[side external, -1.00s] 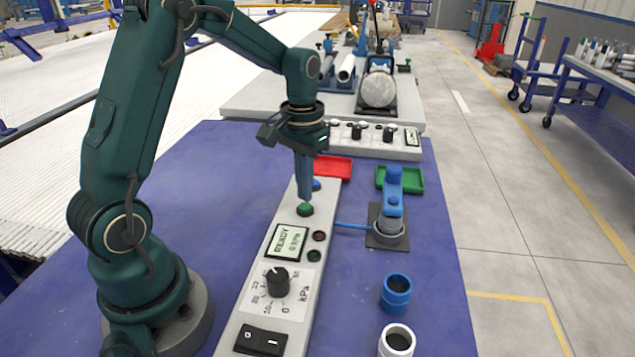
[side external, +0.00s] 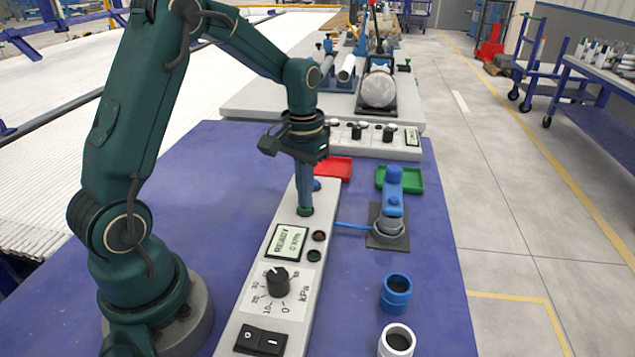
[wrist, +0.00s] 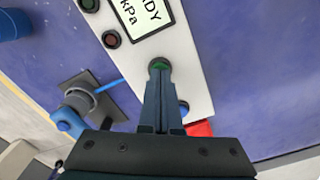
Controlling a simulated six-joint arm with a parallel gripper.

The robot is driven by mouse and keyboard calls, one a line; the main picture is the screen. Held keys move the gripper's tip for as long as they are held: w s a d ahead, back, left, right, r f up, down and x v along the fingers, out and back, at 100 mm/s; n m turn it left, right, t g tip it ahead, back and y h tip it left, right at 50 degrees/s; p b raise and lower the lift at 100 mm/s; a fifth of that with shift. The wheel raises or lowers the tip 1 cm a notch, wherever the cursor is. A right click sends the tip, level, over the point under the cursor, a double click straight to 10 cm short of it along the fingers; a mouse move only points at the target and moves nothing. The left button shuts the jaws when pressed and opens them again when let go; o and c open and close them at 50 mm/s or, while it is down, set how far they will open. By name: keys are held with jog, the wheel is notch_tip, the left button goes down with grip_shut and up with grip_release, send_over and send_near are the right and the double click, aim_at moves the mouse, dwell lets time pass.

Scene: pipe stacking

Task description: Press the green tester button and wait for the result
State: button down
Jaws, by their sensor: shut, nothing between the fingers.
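The green tester button (side external: 305,211) is on the top face of the long grey tester panel (side external: 249,287). My gripper (side external: 304,206) is shut and empty, pointing down, with its fingertips on the button. In the wrist view the fingertips (wrist: 160,72) meet the green button (wrist: 159,63), which is partly covered. The tester display (side external: 287,242) reads READY with a kPa line below. Two dark indicator lamps (side external: 317,245), one reddish and one greenish, sit beside it. A blue fitting on the test stand (side external: 391,226) is joined to the panel by a blue hose (side external: 353,226).
A blue button (side external: 317,184) lies just behind the fingers. A red tray (side external: 334,168) and a green tray (side external: 417,180) stand farther back. A blue pipe piece (side external: 396,293) and a white-rimmed one (side external: 397,341) stand at the front right.

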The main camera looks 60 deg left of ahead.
jog(key=shift+f, duration=0.3)
dwell(0.4)
jog(key=shift+r, duration=3.5)
jog(key=s+d+r+m+t, duration=0.25)
jog(key=s+d+r, duration=0.25)
jog(key=d+r, duration=0.25)
jog(key=s+d+f+t, duration=0.3)
jog(key=s, duration=0.5)
